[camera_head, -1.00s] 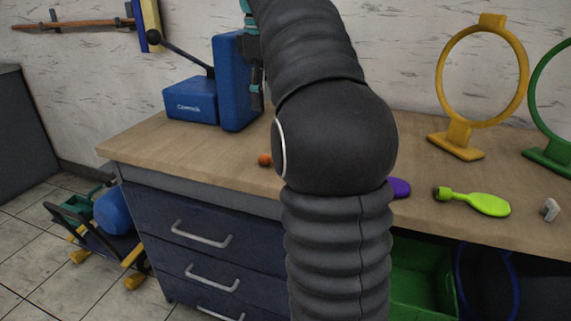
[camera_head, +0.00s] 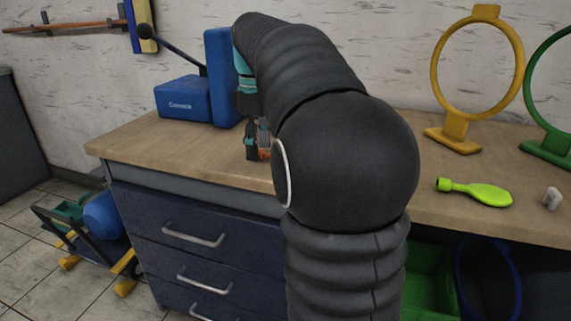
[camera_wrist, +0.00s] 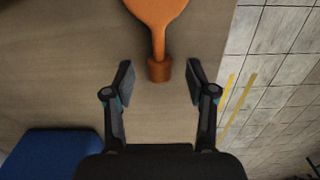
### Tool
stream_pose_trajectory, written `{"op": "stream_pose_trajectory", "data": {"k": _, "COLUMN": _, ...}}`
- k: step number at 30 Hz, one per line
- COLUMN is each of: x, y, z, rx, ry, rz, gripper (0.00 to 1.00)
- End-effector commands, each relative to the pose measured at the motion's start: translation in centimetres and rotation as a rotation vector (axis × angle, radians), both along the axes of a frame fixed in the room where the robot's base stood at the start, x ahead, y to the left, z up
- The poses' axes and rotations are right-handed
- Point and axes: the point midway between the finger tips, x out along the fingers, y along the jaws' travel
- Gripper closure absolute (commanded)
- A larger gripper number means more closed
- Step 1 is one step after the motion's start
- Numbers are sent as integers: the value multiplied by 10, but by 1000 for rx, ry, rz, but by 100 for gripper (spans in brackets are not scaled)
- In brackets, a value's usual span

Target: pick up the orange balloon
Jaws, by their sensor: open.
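The orange balloon lies on the wooden workbench. In the wrist view the balloon (camera_wrist: 157,30) shows at the top middle, its neck pointing toward my gripper, with a darker orange end piece (camera_wrist: 159,70). My gripper (camera_wrist: 159,80) is open, with one finger on each side of that end piece and a gap on both sides. In the head view my gripper (camera_head: 258,148) is low over the bench, and a small orange bit of the balloon (camera_head: 265,154) shows beside the fingers. My arm hides the rest of the balloon there.
A blue press (camera_head: 183,98) stands behind my gripper on the bench (camera_head: 135,143). A lime green balloon (camera_head: 475,192), a yellow ring stand (camera_head: 453,136) and a green ring stand (camera_head: 548,150) are to the right. The bench edge is close by.

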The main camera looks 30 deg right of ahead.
Motion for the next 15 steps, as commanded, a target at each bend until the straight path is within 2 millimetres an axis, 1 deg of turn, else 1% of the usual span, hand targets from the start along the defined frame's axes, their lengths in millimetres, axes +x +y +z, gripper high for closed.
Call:
{"op": "stream_pose_trajectory", "data": {"k": 1, "x": 0, "y": 0, "z": -6, "rx": 0, "ry": 1, "rz": 0, "gripper": 44}}
{"op": "stream_pose_trajectory", "data": {"k": 3, "x": 0, "y": 0, "z": -10, "rx": 0, "ry": 0, "rz": 0, "gripper": 44}}
{"op": "stream_pose_trajectory", "data": {"k": 11, "x": 0, "y": 0, "z": -10, "rx": 0, "ry": 0, "rz": 0, "gripper": 44}}
{"op": "stream_pose_trajectory", "data": {"k": 12, "x": 0, "y": 0, "z": -10, "rx": 0, "ry": 0, "rz": 0, "gripper": 54}}
{"op": "stream_pose_trajectory", "data": {"k": 14, "x": 0, "y": 0, "z": -10, "rx": 0, "ry": 0, "rz": 0, "gripper": 68}}
{"op": "stream_pose_trajectory", "data": {"k": 15, "x": 0, "y": 0, "z": -10, "rx": 0, "ry": 0, "rz": 0, "gripper": 78}}
